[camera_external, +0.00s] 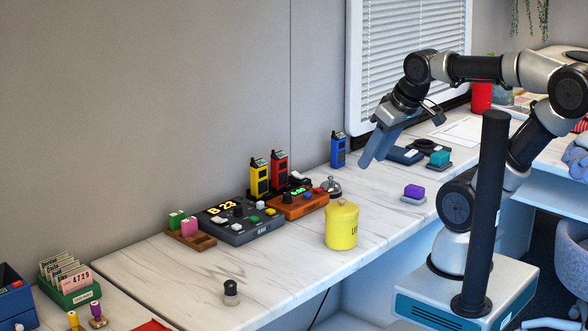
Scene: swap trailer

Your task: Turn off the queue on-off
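A dark grey console (242,238) sits on the white marbled desk. Its display (222,209) is lit and reads "B 23" in yellow. It carries a black knob and several small white, green and yellow controls. I take it for the queue unit, but its labels are too small to read, so I cannot tell which control is the on-off. My gripper (368,160) is raised over the back of the desk, right of the console and well apart from it. It points down and to the left. It is seen from the side, so the finger gap is hidden.
An orange unit (300,212) with a lit green display adjoins the console, with yellow (259,178) and red (279,170) radios behind. A bell (331,187) and a yellow canister (342,225) stand to the right. A wooden tray (191,237) is at left. The desk front is mostly clear.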

